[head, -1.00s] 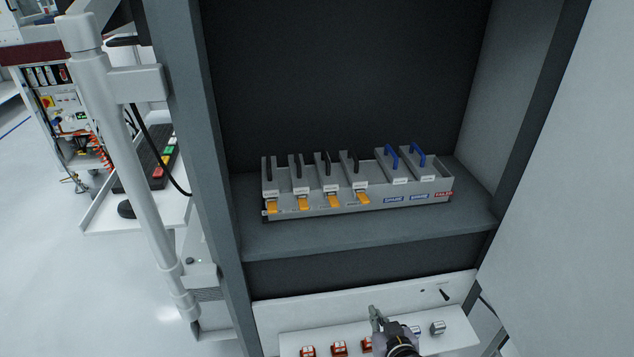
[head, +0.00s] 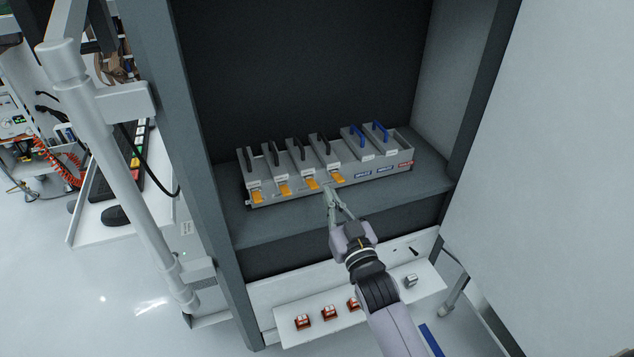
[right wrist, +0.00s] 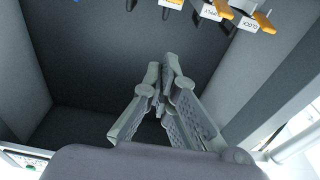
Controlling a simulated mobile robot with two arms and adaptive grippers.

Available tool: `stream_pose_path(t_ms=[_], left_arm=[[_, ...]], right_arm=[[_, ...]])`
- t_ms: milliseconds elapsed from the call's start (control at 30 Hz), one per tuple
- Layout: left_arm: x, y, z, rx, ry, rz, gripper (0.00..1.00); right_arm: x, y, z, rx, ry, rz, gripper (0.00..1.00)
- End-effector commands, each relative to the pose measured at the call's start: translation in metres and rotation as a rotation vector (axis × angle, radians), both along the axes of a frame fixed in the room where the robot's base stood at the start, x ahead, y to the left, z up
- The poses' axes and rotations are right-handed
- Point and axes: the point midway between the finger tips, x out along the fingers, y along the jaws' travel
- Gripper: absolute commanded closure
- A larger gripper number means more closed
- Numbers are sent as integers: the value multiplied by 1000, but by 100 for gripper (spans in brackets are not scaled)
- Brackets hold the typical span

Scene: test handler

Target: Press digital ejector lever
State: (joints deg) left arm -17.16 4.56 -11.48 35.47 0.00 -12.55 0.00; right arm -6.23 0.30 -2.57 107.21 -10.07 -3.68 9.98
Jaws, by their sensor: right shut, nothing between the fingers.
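A grey rack (head: 290,193) on the cabinet shelf holds several modules with black handles, each with an orange ejector lever at its front, such as the leftmost (head: 257,197) and the rightmost (head: 337,177). No label reading digital is legible; in the right wrist view one label reads CLOCK, beside an orange lever (right wrist: 265,22) at the top right. My right gripper (head: 328,190) is shut and empty, its tips just in front of and below the two right-hand orange levers in the head view. It also shows in the right wrist view (right wrist: 165,70), apart from the levers. My left gripper is out of view.
Two blue-handled modules (head: 367,140) stand at the rack's right end. A dark grey shelf (head: 290,226) extends before the rack. Below it is a white panel (head: 285,325) with red switches. Cabinet walls close both sides; a white door (head: 540,180) stands right.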

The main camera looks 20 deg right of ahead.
Motion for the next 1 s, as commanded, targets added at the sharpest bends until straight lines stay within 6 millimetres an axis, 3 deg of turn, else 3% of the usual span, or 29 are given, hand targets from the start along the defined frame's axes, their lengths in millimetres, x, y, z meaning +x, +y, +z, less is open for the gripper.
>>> stream_pose_path(t_ms=[167, 600, 700, 1000], left_arm=[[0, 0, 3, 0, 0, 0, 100], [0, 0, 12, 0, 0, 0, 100], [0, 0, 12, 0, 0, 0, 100], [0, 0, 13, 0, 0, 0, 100]], right_arm=[[16, 1, 3, 0, -1, 0, 100], [101, 4, 15, 1, 0, 0, 100], [95, 4, -7, 1, 7, 0, 100], [90, 3, -26, 1, 2, 0, 100]])
